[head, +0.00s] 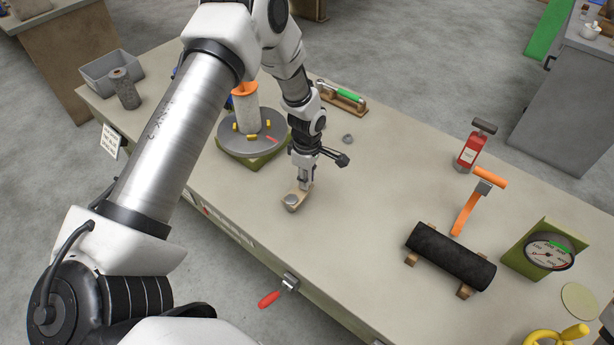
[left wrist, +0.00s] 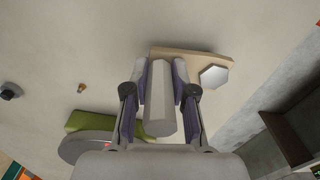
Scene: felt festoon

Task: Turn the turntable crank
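The turntable is a grey disc (head: 230,140) on a green base (head: 262,161), left of my left gripper in the head view. Its green base (left wrist: 92,122) also shows at the lower left of the left wrist view. The crank is a flat wooden arm (head: 301,191) with a grey hexagonal piece (head: 291,200) at one end and an upright grey handle (left wrist: 160,100) at the other. My left gripper (head: 304,179) points down over the crank, its fingers on both sides of the handle and shut on it. My right gripper is in neither view.
An orange-topped roll (head: 246,110) and small yellow pieces sit on the turntable. A red-handled lever (head: 270,299) sticks out from the bench's front edge. The bench between is mostly clear.

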